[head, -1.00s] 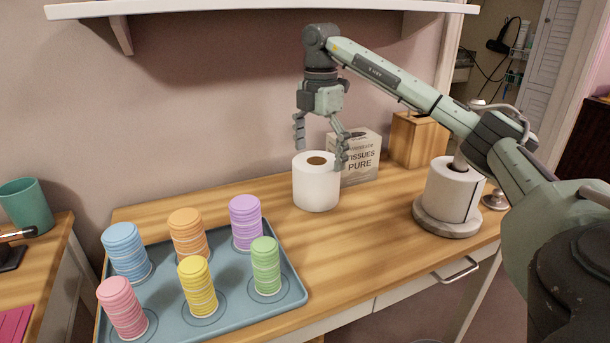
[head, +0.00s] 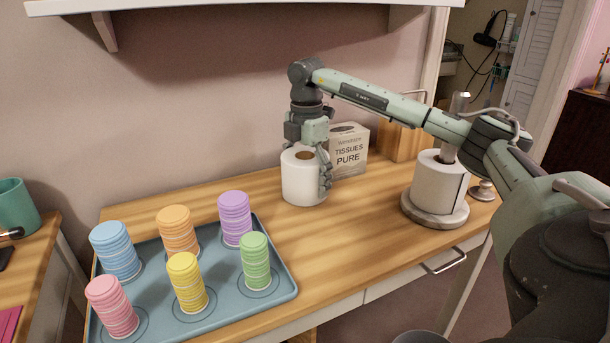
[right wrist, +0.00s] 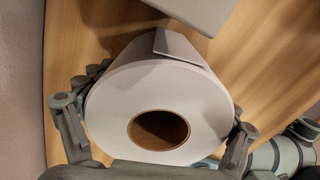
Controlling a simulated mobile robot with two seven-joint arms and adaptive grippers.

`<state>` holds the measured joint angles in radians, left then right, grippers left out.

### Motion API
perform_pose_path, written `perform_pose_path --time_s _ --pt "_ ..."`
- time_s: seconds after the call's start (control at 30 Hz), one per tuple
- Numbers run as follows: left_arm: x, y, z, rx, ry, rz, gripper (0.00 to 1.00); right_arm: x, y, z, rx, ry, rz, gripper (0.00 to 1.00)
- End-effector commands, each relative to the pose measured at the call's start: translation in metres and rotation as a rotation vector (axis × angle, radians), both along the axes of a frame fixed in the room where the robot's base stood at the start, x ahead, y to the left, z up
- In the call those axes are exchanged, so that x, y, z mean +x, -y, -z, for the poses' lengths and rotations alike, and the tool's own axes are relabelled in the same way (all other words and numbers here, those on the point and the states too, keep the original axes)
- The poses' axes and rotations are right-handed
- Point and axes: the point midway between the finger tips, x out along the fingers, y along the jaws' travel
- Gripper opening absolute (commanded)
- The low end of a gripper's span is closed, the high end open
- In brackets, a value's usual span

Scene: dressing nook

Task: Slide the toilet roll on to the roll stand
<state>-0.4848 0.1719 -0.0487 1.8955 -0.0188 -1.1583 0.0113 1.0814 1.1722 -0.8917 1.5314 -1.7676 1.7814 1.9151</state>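A white toilet roll (head: 298,184) stands upright on the wooden table, its brown core hole facing up; it also shows in the right wrist view (right wrist: 198,105). My right gripper (head: 318,172) is lowered over it, with its fingers on opposite sides of the roll. Whether they press on it, I cannot tell. The roll stand, with a round stone-like base (head: 436,217) and metal post (head: 458,105), is at the table's right. Another white roll (head: 433,184) sits around the post, which rises above it, partly behind my arm. My left gripper is not in view.
A tissue box (head: 349,150) stands close behind the roll, and a wooden box (head: 395,142) behind my right forearm. A blue tray (head: 210,308) with several coloured stacks is at front left. The table between roll and stand is clear. A shelf (head: 250,5) hangs above.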

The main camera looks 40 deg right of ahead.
Motion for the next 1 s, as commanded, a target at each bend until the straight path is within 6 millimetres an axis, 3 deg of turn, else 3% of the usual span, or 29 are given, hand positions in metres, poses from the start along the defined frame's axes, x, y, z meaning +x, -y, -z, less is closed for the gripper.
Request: perform_pose_path --time_s 0.2,0.57,0.77,1.0 --pt "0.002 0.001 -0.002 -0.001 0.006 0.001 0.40 0.000 0.000 0.000 0.000 0.000 0.000 0.56" --pt "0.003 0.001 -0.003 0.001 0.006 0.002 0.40 -0.002 -0.001 -0.005 0.000 0.000 0.001 0.56" --pt "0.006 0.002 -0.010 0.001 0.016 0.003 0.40 -0.003 -0.001 -0.031 0.001 0.004 0.001 0.56" --pt "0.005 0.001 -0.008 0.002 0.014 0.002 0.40 -0.004 -0.002 -0.074 0.001 0.003 0.000 0.56"
